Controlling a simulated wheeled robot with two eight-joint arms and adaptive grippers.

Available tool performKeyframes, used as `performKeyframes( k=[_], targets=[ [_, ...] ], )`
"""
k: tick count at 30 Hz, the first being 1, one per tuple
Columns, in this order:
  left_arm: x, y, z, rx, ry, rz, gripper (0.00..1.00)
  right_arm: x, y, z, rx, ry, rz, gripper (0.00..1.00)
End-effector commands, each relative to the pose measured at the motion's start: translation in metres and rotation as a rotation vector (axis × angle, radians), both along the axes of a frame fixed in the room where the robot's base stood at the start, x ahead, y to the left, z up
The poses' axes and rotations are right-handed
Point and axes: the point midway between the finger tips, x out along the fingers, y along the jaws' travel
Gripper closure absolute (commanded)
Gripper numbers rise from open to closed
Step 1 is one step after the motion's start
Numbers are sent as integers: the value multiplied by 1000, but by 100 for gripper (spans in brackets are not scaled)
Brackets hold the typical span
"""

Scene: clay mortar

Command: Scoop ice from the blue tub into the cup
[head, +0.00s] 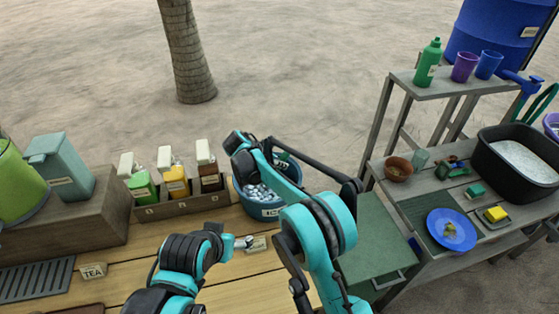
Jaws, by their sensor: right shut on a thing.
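The blue tub (265,211) stands at the back edge of the wooden counter with white and grey ice (258,191) in it. My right gripper (282,160) is over the tub's back part, mostly hidden by my own arm. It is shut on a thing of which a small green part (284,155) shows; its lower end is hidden. My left gripper (242,243) is low over the counter in front of the tub, beside a small label; its fingers are too small to read. I cannot make out a cup on the counter near the tub.
A caddy (180,208) with several pump bottles stands left of the tub. A teal dispenser (62,165) and a green vessel (18,185) are farther left. At right, a shelf unit (440,88) holds a purple cup (464,67), a blue cup (488,65) and a black basin (520,170).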

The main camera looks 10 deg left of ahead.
Motion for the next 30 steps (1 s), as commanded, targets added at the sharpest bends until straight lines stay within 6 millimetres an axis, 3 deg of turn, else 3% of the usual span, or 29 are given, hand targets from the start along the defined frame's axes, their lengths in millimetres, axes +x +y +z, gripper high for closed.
performKeyframes(
  k=[11, 26, 30],
  targets=[
    [0, 0, -29, 0, 0, 0, 25, 0, 0, -47, 0, 0, 0, 100],
    [0, 0, -27, 0, 0, 0, 25, -45, 38, -43, 0, 0, 3, 100],
    [0, 0, -13, 0, 0, 0, 25, -43, 36, -22, 0, 0, 0, 100]
  ],
)
